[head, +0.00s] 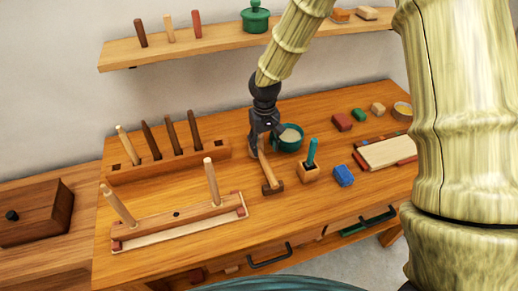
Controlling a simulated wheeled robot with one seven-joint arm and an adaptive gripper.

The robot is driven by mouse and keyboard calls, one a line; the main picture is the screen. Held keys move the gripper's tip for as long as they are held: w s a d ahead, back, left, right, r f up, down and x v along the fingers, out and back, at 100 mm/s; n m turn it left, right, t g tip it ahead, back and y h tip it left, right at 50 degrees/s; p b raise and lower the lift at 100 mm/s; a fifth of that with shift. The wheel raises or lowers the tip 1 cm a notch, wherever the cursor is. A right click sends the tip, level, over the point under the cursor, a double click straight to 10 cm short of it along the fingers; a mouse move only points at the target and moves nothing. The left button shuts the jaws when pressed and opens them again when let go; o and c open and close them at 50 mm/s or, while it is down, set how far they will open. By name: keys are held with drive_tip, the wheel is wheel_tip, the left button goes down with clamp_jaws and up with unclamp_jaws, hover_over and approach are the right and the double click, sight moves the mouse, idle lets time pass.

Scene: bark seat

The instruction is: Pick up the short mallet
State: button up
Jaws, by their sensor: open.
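The short mallet (267,170) is on the wooden bench in the middle of the head view. Its pale handle runs up and back from a dark brown head (273,188) that rests on the bench top. My gripper (264,138) is open, pointing down at the upper end of the handle. The dark fingers overlap the handle's top in the picture and hide part of it. I cannot tell whether they touch it.
A green bowl (290,145) stands close to the right of my gripper. A small block with a teal peg (309,172) and a blue block (343,176) are right of the mallet. Left are a slotted rack (185,165) with upright sticks and a pegged board (180,222). A shelf (215,44) hangs behind.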

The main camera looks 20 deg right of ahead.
sight(260, 151)
drive_tip(key=shift+w+a+f, duration=0.15)
drive_tip(key=shift+w+f, duration=0.55)
drive_tip(key=shift+w, duration=0.1)
drive_tip(key=shift+s+a+f+p, duration=0.15)
drive_tip(key=shift+f+p, duration=0.1)
drive_tip(key=shift+p, duration=0.25)
drive_tip(key=shift+s+a+f+p, duration=0.1)
drive_tip(key=shift+s+f+p, duration=0.15)
drive_tip(key=shift+s+p, duration=0.2)
drive_tip(key=f, duration=0.1)
drive_tip(key=w+f, duration=0.1)
drive_tip(key=f, duration=0.1)
drive_tip(key=shift+f+p, duration=0.1)
drive_tip(key=shift+p, duration=0.25)
drive_tip(key=shift+s, duration=0.25)
drive_tip(key=shift+w, duration=0.2)
drive_tip(key=c, duration=0.6)
clamp_jaws()
